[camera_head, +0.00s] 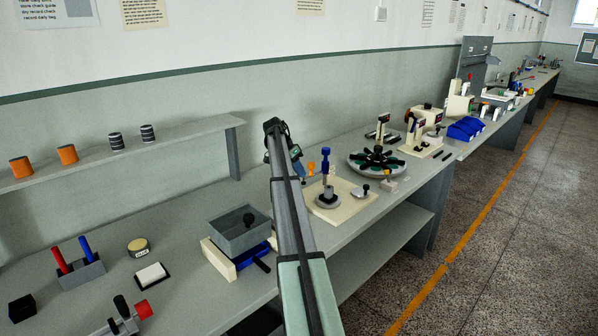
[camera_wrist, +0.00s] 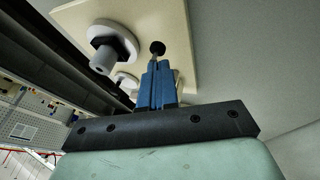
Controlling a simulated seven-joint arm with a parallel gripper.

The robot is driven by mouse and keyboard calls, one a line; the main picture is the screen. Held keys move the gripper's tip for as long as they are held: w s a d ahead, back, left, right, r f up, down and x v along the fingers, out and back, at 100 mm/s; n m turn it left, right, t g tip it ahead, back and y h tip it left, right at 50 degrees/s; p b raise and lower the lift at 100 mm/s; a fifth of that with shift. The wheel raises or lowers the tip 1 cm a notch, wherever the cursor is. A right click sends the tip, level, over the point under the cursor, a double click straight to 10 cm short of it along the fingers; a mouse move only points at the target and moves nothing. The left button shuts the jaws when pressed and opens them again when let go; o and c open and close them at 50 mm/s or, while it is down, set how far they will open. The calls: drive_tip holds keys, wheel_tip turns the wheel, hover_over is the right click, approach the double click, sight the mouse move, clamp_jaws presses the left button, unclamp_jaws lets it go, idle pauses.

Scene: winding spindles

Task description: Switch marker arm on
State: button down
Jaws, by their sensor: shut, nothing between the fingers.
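My gripper (camera_wrist: 159,66) shows in the wrist view with its two blue fingers together and nothing between them. Just past the fingertips is a small dark ball knob (camera_wrist: 157,48) over a beige board (camera_wrist: 175,22); I cannot tell whether they touch. In the head view, a beige board (camera_head: 322,211) carries a grey round base with a blue post (camera_head: 326,165) and a small disc with a dark knob (camera_head: 366,188). Which part is the marker arm is not clear.
A white disc with a dark collar (camera_wrist: 125,35) stands left of the knob in the wrist view. In the head view, a dark spoked turntable (camera_head: 353,163) lies behind the board and a grey box (camera_head: 240,236) stands left of my arm. A shelf (camera_head: 185,140) runs along the wall.

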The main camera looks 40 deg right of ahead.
drive_tip(key=shift+s+n, duration=0.2)
drive_tip(key=shift+n, duration=0.1)
drive_tip(key=shift+s+a+n+t+h, duration=0.25)
drive_tip(key=shift+s+n+t+h, duration=0.2)
drive_tip(key=shift+s+n, duration=0.45)
drive_tip(key=s+n+t, duration=0.1)
drive_tip(key=s+n, duration=0.1)
drive_tip(key=shift+s+h, duration=0.25)
drive_tip(key=shift+s, duration=0.05)
drive_tip(key=shift+s+d, duration=0.15)
drive_tip(key=shift+s, duration=0.25)
drive_tip(key=shift+s+n, duration=0.3)
drive_tip(key=shift+s, duration=0.15)
drive_tip(key=shift+s+d+n+t, duration=0.2)
drive_tip(key=shift+s+n+t, duration=0.1)
drive_tip(key=shift+s+n, duration=0.2)
drive_tip(key=shift+s+d+n+t, duration=0.25)
drive_tip(key=shift+s+n, duration=0.15)
drive_tip(key=shift+n, duration=0.1)
drive_tip(key=shift+s+d, duration=0.35)
drive_tip(key=shift+s, duration=0.2)
drive_tip(key=shift+w, duration=0.1)
